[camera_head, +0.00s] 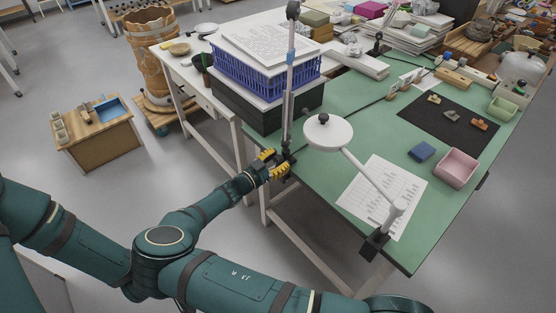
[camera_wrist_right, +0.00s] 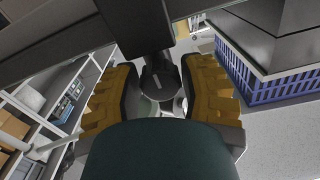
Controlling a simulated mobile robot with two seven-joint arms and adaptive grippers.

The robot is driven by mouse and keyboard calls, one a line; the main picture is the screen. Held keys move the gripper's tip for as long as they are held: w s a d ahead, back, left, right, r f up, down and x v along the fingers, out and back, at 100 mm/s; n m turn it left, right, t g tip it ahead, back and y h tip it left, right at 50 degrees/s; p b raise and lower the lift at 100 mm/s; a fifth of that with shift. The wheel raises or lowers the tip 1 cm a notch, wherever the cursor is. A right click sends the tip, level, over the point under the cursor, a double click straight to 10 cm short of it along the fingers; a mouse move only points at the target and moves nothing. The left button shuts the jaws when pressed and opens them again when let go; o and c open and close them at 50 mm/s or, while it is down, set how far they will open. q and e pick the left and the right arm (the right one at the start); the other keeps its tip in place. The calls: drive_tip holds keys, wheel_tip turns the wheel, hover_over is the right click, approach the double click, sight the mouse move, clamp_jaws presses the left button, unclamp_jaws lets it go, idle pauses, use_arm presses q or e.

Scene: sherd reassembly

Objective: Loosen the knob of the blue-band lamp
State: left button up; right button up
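The blue-band lamp (camera_head: 288,100) is a tall, thin grey post with a blue band on its upper part, standing at the left edge of the green table. Its dark clamp (camera_head: 286,160) sits at that edge. My right gripper (camera_head: 273,163), with yellow finger pads, is at this clamp. In the right wrist view, a dark round knob (camera_wrist_right: 160,80) under the clamp lies between the two fingers. The fingers stand apart on either side of it, with narrow gaps showing. The knob is too small to make out in the head view. My left gripper is not in view.
A white lamp (camera_head: 327,131) is clamped at the table's front edge. A black box (camera_head: 262,109) carrying a blue crate (camera_head: 240,78) stands close behind the post. A printed sheet, a pink bin (camera_head: 457,168) and a dark mat lie on the green table (camera_head: 330,172).

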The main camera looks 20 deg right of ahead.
sight(284, 134)
clamp_jaws()
drive_tip(key=shift+n, duration=1.4)
drive_tip(key=o, duration=0.6)
unclamp_jaws()
drive_tip(key=shift+o, duration=0.2)
drive_tip(key=shift+r, duration=0.1)
wheel_tip(284, 134, up, 10)
drive_tip(key=shift+f, duration=0.1)
